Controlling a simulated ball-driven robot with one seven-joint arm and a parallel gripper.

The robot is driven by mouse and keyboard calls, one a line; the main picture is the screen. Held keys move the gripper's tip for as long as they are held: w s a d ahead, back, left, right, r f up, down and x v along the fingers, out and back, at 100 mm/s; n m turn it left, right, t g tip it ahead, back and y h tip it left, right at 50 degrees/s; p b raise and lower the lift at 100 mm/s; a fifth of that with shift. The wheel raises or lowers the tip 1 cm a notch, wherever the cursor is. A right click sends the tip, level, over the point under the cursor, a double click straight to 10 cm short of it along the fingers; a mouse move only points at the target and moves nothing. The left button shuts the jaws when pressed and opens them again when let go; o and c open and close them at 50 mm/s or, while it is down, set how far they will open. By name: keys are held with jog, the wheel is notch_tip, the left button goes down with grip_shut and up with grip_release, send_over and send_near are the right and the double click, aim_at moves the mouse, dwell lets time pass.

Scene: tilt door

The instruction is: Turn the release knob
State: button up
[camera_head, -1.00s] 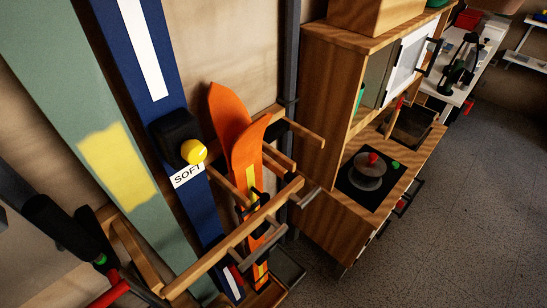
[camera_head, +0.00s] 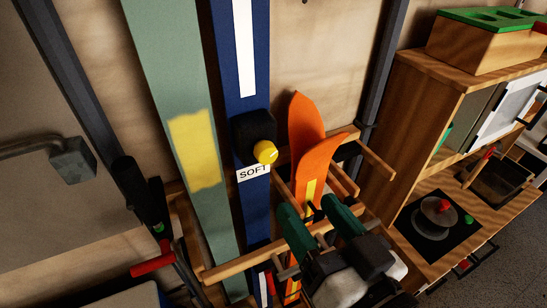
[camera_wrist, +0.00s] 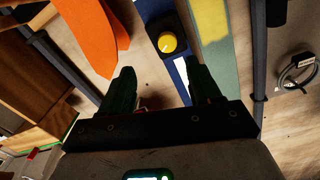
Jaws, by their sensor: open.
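A round yellow knob (camera_head: 265,152) sits on a black box (camera_head: 250,128) on a tall blue board (camera_head: 240,75), above a white "SOFT" label (camera_head: 253,172). My gripper (camera_head: 311,204) has dark green fingers, spread open and empty. In the head view it is below and right of the knob. In the wrist view, the knob (camera_wrist: 167,43) shows beyond and between the fingertips of my gripper (camera_wrist: 160,72), apart from both. I cannot tell whether this knob is the release knob.
Orange skis (camera_head: 308,140) stand right of the blue board, behind a wooden rack (camera_head: 238,262). A green board (camera_head: 170,75) with a yellow patch is left. A black rod with a red handle (camera_head: 152,265) is lower left. A wooden play kitchen (camera_head: 440,120) stands right.

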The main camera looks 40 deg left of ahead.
aim_at(269, 156)
jog(key=x, duration=0.7)
jog(key=r+p+x, duration=0.1)
jog(key=x, duration=0.3)
jog(key=shift+s+a, duration=0.3)
jog(key=shift+s, duration=0.1)
jog(key=c, duration=1)
